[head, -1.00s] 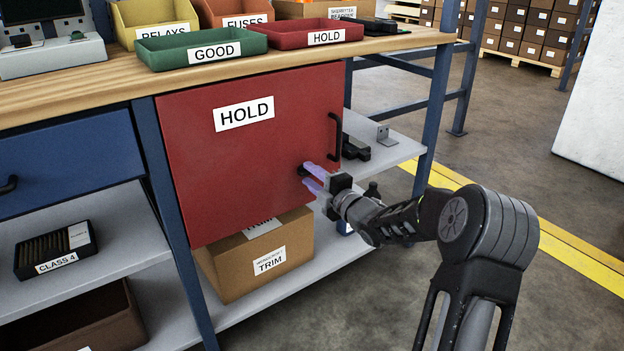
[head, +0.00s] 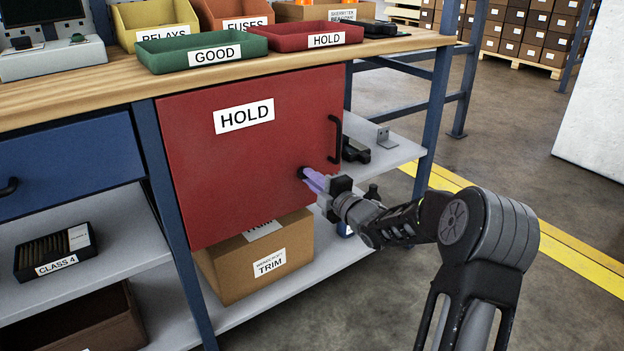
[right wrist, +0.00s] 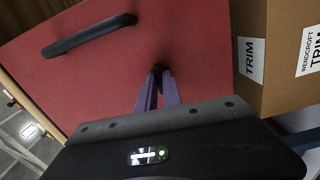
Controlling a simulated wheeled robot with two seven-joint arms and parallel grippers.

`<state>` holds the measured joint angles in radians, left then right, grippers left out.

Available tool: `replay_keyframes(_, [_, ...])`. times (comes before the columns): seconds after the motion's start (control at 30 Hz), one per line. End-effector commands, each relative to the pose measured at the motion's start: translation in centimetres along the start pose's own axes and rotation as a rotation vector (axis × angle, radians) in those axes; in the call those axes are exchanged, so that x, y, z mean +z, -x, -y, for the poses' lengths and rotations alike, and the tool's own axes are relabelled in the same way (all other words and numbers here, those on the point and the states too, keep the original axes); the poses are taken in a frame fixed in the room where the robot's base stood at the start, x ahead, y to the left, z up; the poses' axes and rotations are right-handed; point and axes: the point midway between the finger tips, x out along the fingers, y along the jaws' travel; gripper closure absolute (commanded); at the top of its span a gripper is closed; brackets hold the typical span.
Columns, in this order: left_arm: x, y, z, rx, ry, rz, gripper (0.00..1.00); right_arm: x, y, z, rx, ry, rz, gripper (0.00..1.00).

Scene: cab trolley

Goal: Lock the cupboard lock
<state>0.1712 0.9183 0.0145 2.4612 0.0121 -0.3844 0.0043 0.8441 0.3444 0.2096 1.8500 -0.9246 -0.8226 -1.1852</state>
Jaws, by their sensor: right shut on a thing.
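The red cupboard door (head: 240,165) is closed under the bench and carries a HOLD label. Its black bar handle (head: 335,138) is near the right edge. The lock's small black knob (head: 303,173) sits low on the door, left of the handle. My right gripper (head: 312,178) is shut on the knob with its purple fingers. In the right wrist view, the fingertips (right wrist: 157,82) meet at the dark knob, which they partly hide; the handle (right wrist: 88,36) is clear of them. My left gripper is not in view.
A TRIM carton (head: 262,265) stands on the lower shelf just below the door. A blue bench leg (head: 435,120) and a grey side shelf (head: 385,150) with dark parts are to the right. Labelled trays, including the green GOOD tray (head: 200,52), stand on the worktop.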

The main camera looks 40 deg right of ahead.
Motion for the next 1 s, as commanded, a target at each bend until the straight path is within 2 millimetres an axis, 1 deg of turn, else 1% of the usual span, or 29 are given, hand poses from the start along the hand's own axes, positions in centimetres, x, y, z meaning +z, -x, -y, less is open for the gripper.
replay_keyframes(0.27, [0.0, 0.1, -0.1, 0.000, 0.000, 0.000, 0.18, 0.0, 0.0, 0.0, -0.001, -0.029, 0.000, 1.00])
replay_keyframes(0.47, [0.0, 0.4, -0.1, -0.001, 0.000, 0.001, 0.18, 0.0, 0.0, 0.0, -0.002, -0.107, 0.000, 1.00])
replay_keyframes(0.67, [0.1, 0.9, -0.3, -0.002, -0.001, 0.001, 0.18, -0.1, 0.0, -0.1, -0.001, -0.243, -0.001, 1.00])
replay_keyframes(1.0, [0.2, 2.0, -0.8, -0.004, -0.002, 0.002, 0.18, 0.0, 0.0, -0.1, -0.002, -0.556, 0.001, 1.00])
